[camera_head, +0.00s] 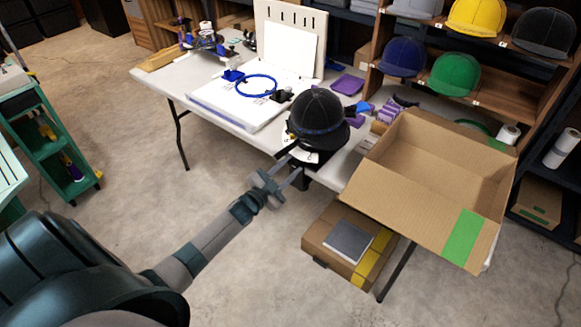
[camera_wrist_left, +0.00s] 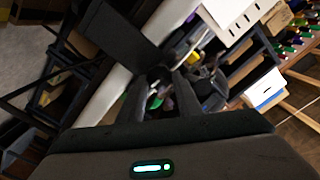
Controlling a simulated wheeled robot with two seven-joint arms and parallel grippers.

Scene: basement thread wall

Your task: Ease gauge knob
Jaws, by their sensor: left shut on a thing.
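My left gripper (camera_head: 291,165) reaches from the left to the near side of the black cap (camera_head: 318,113) on its dark stand at the table's front edge. In the left wrist view my two dark fingers (camera_wrist_left: 163,85) stand a little apart, with a small dark part between their tips. This part, the gauge knob, is mostly hidden by the fingers. A white plate with markings (camera_head: 302,154) shows under the cap, close to the fingertips. My right gripper is in neither view.
An open cardboard box (camera_head: 435,160) stands right of the cap on the white table (camera_head: 175,81). A blue hoop (camera_head: 257,85) lies on a white board to the left. A closed carton (camera_head: 320,248) sits below the table. Shelves with caps stand behind.

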